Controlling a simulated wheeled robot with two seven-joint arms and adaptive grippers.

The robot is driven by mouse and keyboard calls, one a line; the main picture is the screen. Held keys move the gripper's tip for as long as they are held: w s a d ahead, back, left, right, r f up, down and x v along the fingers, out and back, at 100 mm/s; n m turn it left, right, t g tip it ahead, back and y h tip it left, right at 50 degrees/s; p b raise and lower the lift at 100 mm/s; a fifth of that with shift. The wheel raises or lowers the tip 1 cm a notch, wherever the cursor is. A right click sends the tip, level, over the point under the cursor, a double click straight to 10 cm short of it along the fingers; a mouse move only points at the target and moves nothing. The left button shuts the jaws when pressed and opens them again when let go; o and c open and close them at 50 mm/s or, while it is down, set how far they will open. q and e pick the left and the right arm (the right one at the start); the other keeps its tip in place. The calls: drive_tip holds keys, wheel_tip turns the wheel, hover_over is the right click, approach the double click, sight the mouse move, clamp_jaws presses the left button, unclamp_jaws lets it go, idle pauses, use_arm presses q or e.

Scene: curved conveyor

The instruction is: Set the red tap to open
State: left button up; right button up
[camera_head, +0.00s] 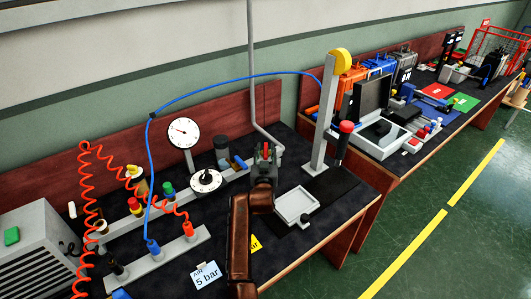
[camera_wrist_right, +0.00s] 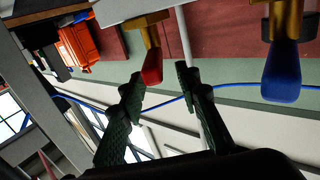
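The red tap (camera_wrist_right: 152,66) has a red lever on a brass body. In the right wrist view its lever points toward my right gripper (camera_wrist_right: 160,80), with the tip at the mouth between the two dark fingers. The fingers are spread, with a visible gap on the lever's right side, and do not look closed on it. In the head view my right gripper (camera_head: 264,158) is at the back of the near bench, and a bit of the red tap (camera_head: 266,148) shows between its fingers. The tap's body is mostly hidden there. My left gripper is not in view.
A blue tap (camera_wrist_right: 281,72) hangs beside the red one in the wrist view. A round black-and-white dial (camera_head: 205,181) and a gauge (camera_head: 184,132) stand left of the gripper. A grey tray (camera_head: 297,204) and a post (camera_head: 324,115) are to its right.

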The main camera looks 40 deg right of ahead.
sight(265, 152)
wheel_tip(265, 152, up, 9)
drive_tip(key=shift+f, duration=0.15)
